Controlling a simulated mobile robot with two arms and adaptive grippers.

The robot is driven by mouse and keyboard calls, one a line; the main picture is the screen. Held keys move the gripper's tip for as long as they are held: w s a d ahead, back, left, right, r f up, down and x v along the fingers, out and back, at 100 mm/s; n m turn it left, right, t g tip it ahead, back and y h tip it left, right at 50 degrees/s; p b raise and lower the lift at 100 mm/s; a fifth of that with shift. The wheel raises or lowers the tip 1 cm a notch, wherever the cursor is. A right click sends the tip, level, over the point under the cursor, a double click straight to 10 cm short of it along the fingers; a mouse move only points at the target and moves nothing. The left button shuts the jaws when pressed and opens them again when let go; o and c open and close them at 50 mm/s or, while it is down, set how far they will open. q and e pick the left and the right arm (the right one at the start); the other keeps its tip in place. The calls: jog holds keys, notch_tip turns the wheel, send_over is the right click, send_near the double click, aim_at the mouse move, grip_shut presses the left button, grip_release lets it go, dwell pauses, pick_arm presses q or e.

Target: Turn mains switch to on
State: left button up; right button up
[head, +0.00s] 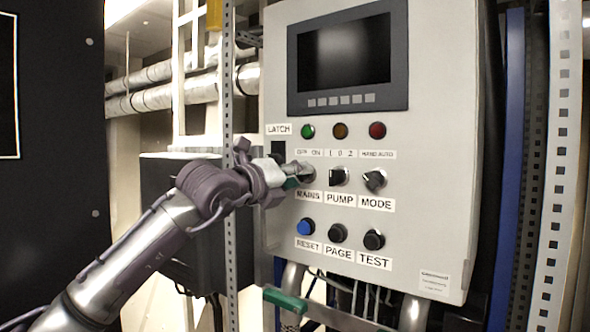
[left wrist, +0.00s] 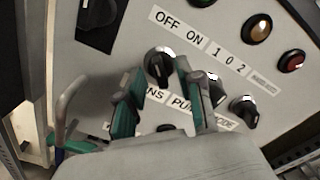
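The mains switch (head: 307,173) is a black rotary knob on the grey panel, above the MAINS label and below the OFF ON label. It also shows in the left wrist view (left wrist: 159,66). My left gripper (head: 294,172) is at this knob, partly covering it in the head view. In the left wrist view my left gripper (left wrist: 160,84) has its two green-padded fingers apart, with the knob between and just beyond the tips. I cannot tell whether they touch it. The knob's exact pointing is hard to read. My right gripper is not in view.
The pump knob (head: 339,176) and mode knob (head: 374,180) sit close to the right. The blue reset button (head: 306,227) is below, and the black latch (head: 278,150) is upper left. A dark screen (head: 346,58) is above. A perforated post (head: 229,120) stands left of the panel.

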pick_arm(q)
grip_shut()
dwell(0.3)
